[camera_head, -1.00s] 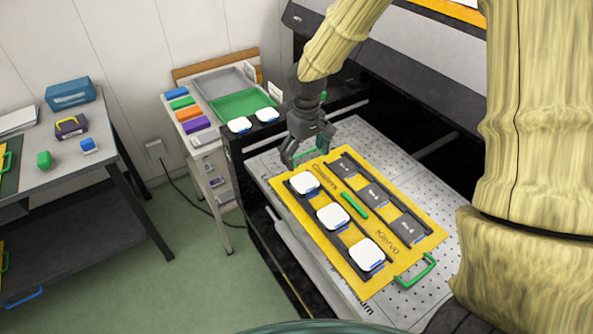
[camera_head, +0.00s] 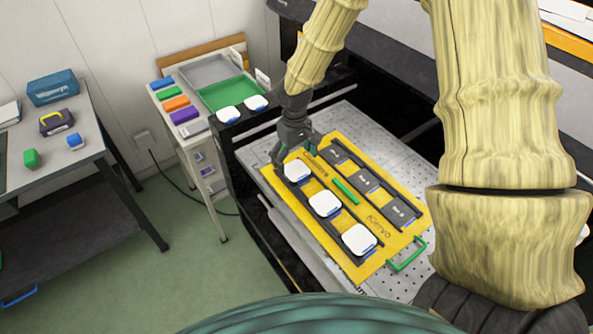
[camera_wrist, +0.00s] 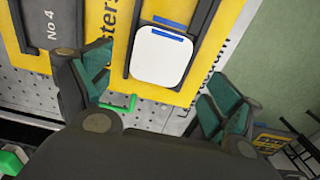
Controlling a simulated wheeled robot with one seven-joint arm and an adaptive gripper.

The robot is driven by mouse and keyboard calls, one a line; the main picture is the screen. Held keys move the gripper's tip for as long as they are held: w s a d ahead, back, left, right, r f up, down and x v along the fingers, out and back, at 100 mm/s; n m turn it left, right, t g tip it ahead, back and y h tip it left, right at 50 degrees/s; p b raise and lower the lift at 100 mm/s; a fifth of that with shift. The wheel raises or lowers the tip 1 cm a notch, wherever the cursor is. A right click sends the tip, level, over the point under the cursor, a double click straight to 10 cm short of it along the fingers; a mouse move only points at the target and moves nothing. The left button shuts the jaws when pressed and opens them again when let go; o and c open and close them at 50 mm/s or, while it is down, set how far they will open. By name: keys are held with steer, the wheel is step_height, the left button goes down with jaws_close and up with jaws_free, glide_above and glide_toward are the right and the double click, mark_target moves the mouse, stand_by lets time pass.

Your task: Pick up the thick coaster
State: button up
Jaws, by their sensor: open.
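Three white rounded-square coasters lie in a row on the yellow board (camera_head: 381,243): a far one (camera_head: 297,171), a middle one (camera_head: 325,204) and a near one (camera_head: 359,240). Two more white coasters, one left (camera_head: 229,114) and one right (camera_head: 256,102), lie on the dark ledge behind. I cannot tell by thickness which is the thick one. My gripper (camera_head: 294,157) is open and empty, just above and behind the far coaster. In the wrist view, one white coaster (camera_wrist: 161,56) with blue strips shows beyond and between the spread green-padded fingers (camera_wrist: 157,92).
Black rails hold the coasters, and dark numbered plates (camera_head: 367,181) line the board's other side. A green bar (camera_head: 346,191) lies between the rows. A perforated metal bed (camera_head: 372,128) surrounds the board.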

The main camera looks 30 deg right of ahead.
mark_target(296, 170)
steer(key=shift+s+d+f+p, duration=0.15)
steer(key=shift+f+p, duration=0.65)
steer(key=shift+f, duration=1.4)
steer(key=c, duration=1.3)
